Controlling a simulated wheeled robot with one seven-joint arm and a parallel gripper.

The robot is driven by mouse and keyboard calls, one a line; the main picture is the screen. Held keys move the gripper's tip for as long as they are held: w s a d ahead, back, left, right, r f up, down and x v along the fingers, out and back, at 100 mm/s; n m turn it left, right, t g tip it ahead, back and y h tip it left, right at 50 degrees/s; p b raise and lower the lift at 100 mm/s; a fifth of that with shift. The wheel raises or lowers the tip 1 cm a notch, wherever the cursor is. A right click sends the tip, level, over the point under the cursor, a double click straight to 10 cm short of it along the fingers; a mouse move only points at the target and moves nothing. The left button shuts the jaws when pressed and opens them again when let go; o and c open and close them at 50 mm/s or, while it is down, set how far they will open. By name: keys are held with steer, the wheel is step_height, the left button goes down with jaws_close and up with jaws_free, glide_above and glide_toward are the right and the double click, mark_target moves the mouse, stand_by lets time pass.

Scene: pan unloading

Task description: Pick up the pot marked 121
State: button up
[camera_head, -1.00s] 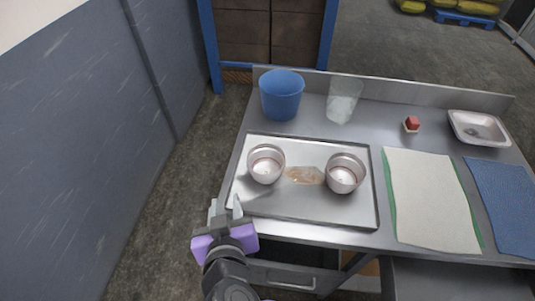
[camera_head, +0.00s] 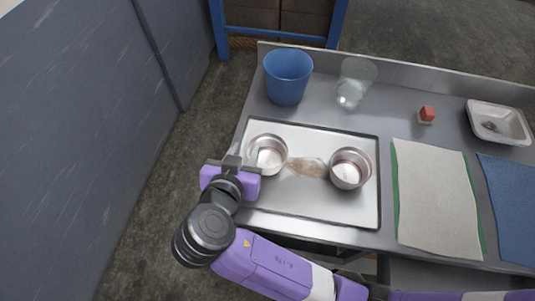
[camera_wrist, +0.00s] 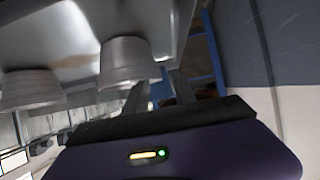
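Two round metal pots stand upright on a metal tray (camera_head: 320,211): the left pot (camera_head: 268,155) and the right pot (camera_head: 349,169). I cannot read a number on either, so I cannot tell which is 121. My gripper (camera_head: 243,157) is at the tray's left edge, close beside the left pot. The wrist view is upside down and shows my gripper's two fingers (camera_wrist: 158,88) spread apart, with one pot (camera_wrist: 127,63) close by and the other pot (camera_wrist: 32,88) farther off. I cannot tell whether a finger touches the near pot.
A brown stain (camera_head: 308,167) lies between the pots. A blue bucket (camera_head: 288,78) and a clear container (camera_head: 355,83) stand behind the tray.

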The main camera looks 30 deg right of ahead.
steer(key=shift+x, duration=0.8)
steer(key=shift+c, duration=0.4)
jaws_close()
steer(key=shift+r, duration=0.1)
